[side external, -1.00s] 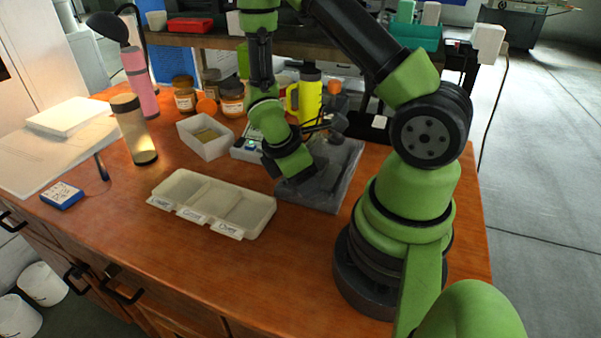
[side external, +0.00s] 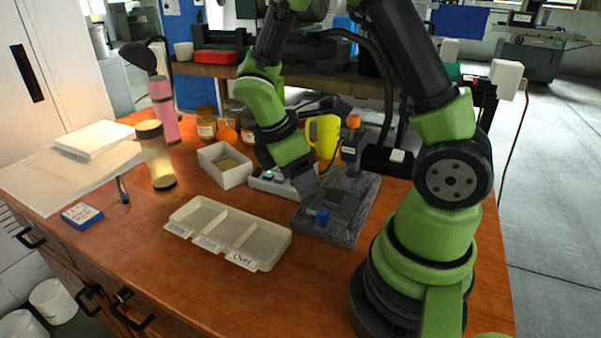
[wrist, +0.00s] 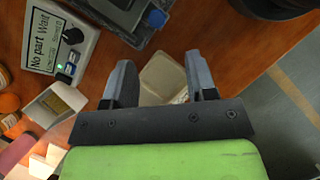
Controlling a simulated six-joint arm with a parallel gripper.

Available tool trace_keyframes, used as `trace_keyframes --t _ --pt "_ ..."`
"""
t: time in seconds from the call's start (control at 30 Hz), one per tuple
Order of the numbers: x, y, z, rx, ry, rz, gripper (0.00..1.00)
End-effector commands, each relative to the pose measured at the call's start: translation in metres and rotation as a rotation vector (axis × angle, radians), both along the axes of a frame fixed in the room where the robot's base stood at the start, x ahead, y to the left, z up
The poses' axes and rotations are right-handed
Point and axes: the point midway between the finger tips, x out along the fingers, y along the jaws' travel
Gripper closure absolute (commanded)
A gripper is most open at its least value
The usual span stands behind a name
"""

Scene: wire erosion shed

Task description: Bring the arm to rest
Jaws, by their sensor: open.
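My gripper (side external: 308,188) points down over the left edge of the dark grey stone plate (side external: 357,222) in the side view. In the wrist view my gripper (wrist: 160,62) has its two grey fingers spread wide with nothing between them. A small blue piece (side external: 322,215) is on the fixture on the plate, clear of the fingers. It also shows at the top of the wrist view (wrist: 157,18). The pale three-compartment tray (side external: 208,229) lies left of the plate; its compartments look empty. Part of the tray (wrist: 163,78) shows beyond the fingers in the wrist view.
A white box with a display (wrist: 62,42) reading "No part Wait" stands beside the plate, partly behind my gripper in the side view.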

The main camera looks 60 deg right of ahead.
Motion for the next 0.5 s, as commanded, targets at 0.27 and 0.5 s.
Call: trace_keyframes --t 0.27,0.5 --pt "0.001 0.008 0.023 0.009 -0.114 -0.108 0.48" --pt "-0.013 0.038 0.089 0.121 -0.464 -0.498 0.48"
